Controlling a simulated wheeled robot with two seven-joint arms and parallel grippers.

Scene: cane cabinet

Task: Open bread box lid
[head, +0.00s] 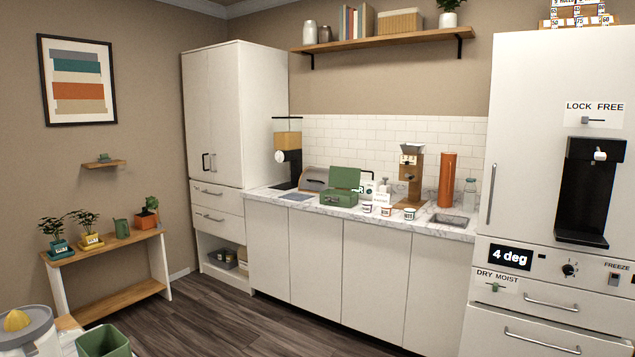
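What looks like the bread box (313,179) stands on the marble counter against the tiled wall, with a rounded grey lid and a wooden side. It is small in the head view, and I cannot tell for sure whether its lid is fully shut. A green box (339,199) with its lid raised stands just right of it and partly hides it. Neither of my grippers is in view.
The marble counter (461,233) also holds a coffee machine (287,155), small labelled cups (367,207), a wooden grinder (411,175) and an orange cylinder (447,180). A plant bench (120,289) stands left. The floor (225,315) before the counter is clear.

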